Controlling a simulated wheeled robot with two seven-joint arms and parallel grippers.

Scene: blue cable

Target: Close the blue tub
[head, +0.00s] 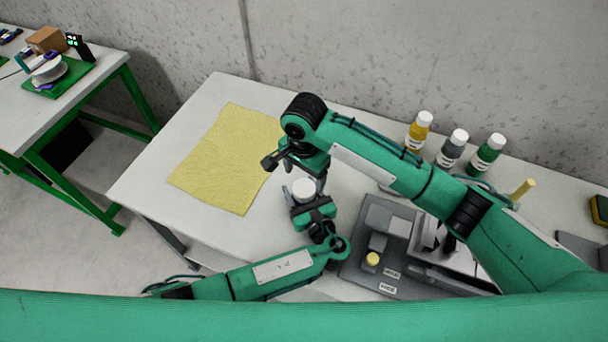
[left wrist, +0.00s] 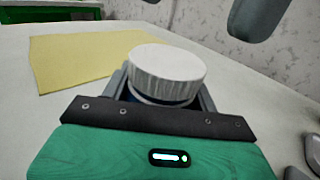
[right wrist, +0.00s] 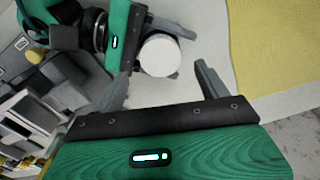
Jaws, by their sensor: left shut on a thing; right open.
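The blue tub (left wrist: 128,95) is mostly hidden; a little dark blue shows under its white ribbed lid (left wrist: 167,70) in the left wrist view. The lid sits on top of the tub, with a pale rim just below it; I cannot tell how tight it is. My left gripper (head: 303,202) is shut around the tub and holds it upright. My right gripper (head: 284,168) is open and empty near the lid. In the right wrist view the lid (right wrist: 160,55) lies beyond and between the spread right fingers (right wrist: 162,85).
A yellow cloth (head: 228,158) lies on the white table (head: 140,190), left of the grippers. Yellow, grey and green bottles (head: 453,148) with white caps stand along the wall. A grey fixture (head: 381,218) with small parts lies to the right. A second table (head: 40,110) stands at far left.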

